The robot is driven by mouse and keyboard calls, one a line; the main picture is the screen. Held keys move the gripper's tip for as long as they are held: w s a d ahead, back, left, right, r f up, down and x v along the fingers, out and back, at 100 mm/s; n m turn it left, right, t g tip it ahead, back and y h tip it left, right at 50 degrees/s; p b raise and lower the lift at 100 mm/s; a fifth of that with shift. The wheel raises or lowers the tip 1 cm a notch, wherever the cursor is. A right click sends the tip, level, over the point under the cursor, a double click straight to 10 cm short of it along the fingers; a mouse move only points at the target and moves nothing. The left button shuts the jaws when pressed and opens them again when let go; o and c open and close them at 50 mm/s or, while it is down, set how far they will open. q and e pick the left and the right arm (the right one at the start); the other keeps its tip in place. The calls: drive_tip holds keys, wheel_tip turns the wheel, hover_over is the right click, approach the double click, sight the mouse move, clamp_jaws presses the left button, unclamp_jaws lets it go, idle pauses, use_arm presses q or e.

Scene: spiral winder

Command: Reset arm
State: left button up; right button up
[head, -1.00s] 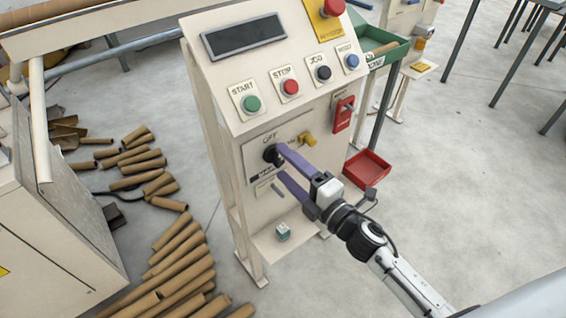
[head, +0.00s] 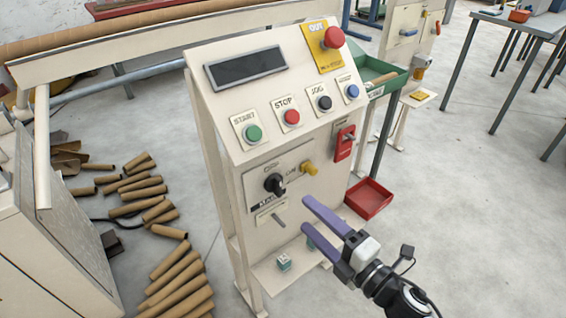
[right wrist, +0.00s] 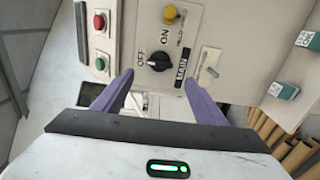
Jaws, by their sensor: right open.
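My right gripper (head: 318,230) has two purple fingers. It is open and empty, in front of the lower right of the cream control panel (head: 225,115), apart from it. In the right wrist view the open fingers (right wrist: 155,92) point towards the panel, with the black main switch knob (right wrist: 159,62) beyond the gap between them. In the head view the knob (head: 274,184) is clear of the gripper, up and to its left, and its pointer looks tilted. My left gripper is not in view.
The panel bears a green start button (head: 253,133), a red stop button (head: 291,117), a yellow knob (head: 309,168) and a red emergency stop (head: 335,38). A red tray (head: 369,199) lies behind the gripper. Cardboard tubes (head: 175,280) lie on the floor at left.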

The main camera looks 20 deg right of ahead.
drive_tip(key=s+a+f+m+g+h, duration=0.1)
drive_tip(key=s+f+m+g, duration=0.3)
drive_tip(key=s+f+m, duration=0.4)
drive_tip(key=s+a+f+m+g+h, duration=0.2)
drive_tip(key=s+a+f+m+g, duration=0.1)
drive_tip(key=s+f+m, duration=0.5)
wheel_tip(320, 180, down, 2)
drive_tip(key=m+g, duration=0.1)
drive_tip(key=m, duration=0.3)
drive_tip(key=shift+s+f+h+p, duration=0.15)
drive_tip(key=shift+f+h+p, duration=0.1)
drive_tip(key=shift+h+p, duration=0.1)
drive_tip(key=shift+c, duration=0.2)
